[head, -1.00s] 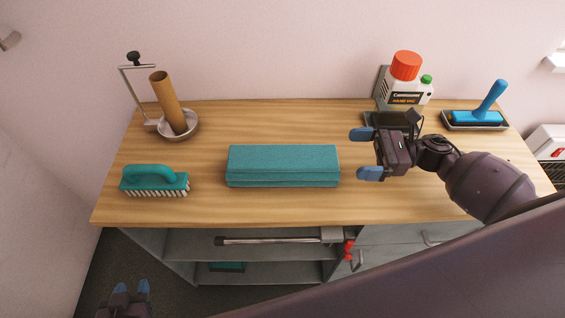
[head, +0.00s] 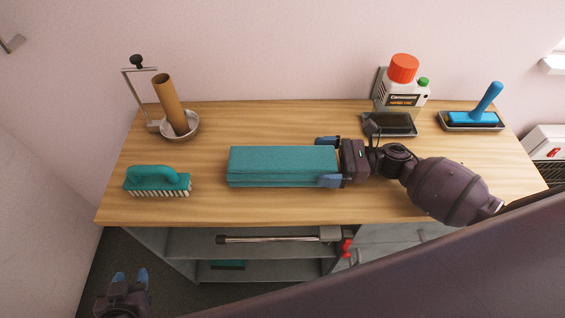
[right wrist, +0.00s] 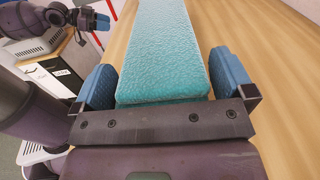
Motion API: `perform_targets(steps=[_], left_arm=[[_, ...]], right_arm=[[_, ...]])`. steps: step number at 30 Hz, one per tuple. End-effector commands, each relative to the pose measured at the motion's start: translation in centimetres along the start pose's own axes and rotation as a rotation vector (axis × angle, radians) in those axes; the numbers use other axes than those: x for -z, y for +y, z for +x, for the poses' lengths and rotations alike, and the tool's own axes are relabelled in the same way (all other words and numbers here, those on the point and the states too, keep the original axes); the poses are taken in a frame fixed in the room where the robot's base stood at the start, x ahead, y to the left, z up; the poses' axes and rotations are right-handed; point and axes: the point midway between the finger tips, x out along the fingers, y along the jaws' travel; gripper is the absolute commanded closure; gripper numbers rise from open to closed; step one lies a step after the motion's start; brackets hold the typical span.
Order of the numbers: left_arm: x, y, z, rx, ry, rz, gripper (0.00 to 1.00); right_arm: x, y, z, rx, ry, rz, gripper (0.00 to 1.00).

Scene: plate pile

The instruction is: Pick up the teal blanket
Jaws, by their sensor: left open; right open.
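The teal blanket (head: 282,166) lies folded in a long flat block in the middle of the wooden tabletop. It also fills the middle of the right wrist view (right wrist: 163,50). My right gripper (head: 328,161) is open at the blanket's right end. Its blue fingers (right wrist: 165,85) stand one on each side of that end, with a small gap visible on the right side in the wrist view. My left gripper (head: 130,277) is open and empty, low at the left, below the table's front edge.
A teal brush (head: 157,180) lies left of the blanket. A bowl (head: 188,133) with a cardboard tube (head: 170,103) is at the back left. A white bottle with red cap (head: 403,70), a dark tray (head: 395,125) and a blue roller (head: 478,115) are at the back right.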

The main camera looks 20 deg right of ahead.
Motion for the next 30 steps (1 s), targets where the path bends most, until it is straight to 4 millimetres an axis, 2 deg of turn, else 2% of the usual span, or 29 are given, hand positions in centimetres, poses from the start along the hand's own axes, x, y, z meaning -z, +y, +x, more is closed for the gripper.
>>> perform_targets(steps=[5,6,18,26,30], left_arm=[[-0.4,0.0,-0.1,0.001,-0.007,-0.001,0.57],[-0.5,0.0,-0.2,0.001,-0.009,-0.001,0.57],[-0.7,0.0,-0.3,0.002,-0.014,-0.001,0.57],[-0.3,0.0,-0.1,0.001,-0.007,0.0,0.57],[-0.1,0.0,0.0,0.0,-0.003,0.0,0.57]], right_arm=[[0.1,0.0,0.0,0.0,0.001,0.0,0.0],[0.1,0.0,0.0,0.0,0.001,0.0,0.03],[-0.1,0.0,0.0,-0.001,-0.002,-0.001,0.62],[-0.3,0.0,0.0,-0.001,-0.002,-0.001,0.62],[-1.4,0.0,0.0,-0.003,-0.002,-0.004,0.62]])
